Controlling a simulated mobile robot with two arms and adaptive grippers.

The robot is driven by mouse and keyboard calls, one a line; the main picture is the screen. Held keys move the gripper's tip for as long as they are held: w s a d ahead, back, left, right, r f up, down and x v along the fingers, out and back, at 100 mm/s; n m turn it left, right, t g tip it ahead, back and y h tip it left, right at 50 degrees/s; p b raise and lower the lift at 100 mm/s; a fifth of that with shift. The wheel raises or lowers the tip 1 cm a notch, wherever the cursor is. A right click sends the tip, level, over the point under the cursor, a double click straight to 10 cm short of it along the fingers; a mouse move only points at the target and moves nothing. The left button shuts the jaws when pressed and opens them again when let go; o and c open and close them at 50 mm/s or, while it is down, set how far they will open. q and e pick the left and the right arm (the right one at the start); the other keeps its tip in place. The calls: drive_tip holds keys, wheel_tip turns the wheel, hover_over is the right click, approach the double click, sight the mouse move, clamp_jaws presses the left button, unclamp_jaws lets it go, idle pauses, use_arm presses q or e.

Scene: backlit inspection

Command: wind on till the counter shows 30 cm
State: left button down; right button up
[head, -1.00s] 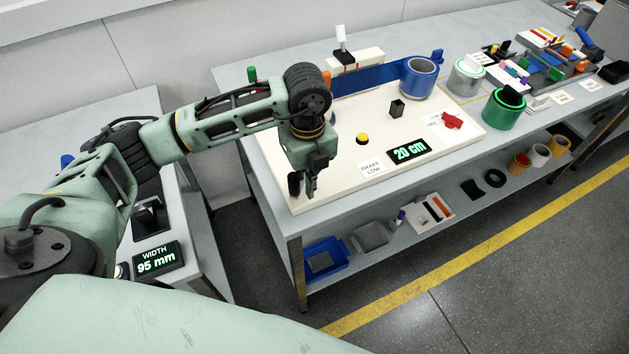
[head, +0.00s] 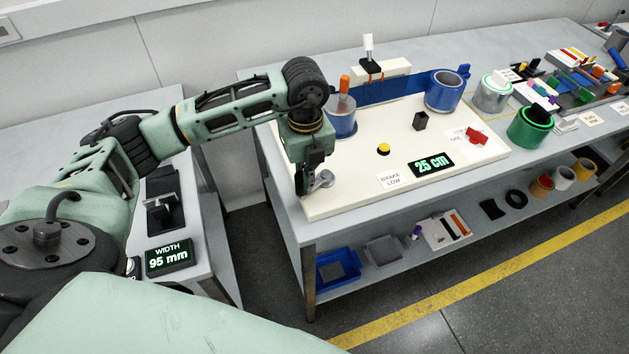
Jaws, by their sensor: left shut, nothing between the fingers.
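The counter (head: 432,165) on the cream board (head: 350,198) reads 25 cm in green. A blue band (head: 392,90) runs along the back of the board, between a blue roll (head: 445,91) on the right and a spool (head: 342,122) on the left, partly hidden by my left arm. My left gripper (head: 304,187) points down over the board's front left corner. It is shut and empty, close beside a grey round metal part (head: 323,179); I cannot tell whether they touch. My right gripper is out of view.
A yellow button (head: 383,149), a "BRAKE LOW" label (head: 390,180), a black block (head: 420,121) and a red lever (head: 476,136) are on the board. A green roll (head: 530,127) stands to its right. A "WIDTH 95 mm" display (head: 168,257) is at left.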

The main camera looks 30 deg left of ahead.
use_arm(q)
drive_tip(key=shift+a, duration=0.1)
drive_tip(key=shift+w+a, duration=0.15)
drive_tip(key=shift+a, duration=0.05)
drive_tip(key=shift+w+a+b, duration=0.3)
drive_tip(key=shift+w+a, duration=0.05)
drive_tip(key=shift+a, duration=0.25)
drive_tip(key=shift+w+a+b, duration=0.25)
drive_tip(key=shift+w+a, duration=0.1)
drive_tip(key=shift+a, duration=0.25)
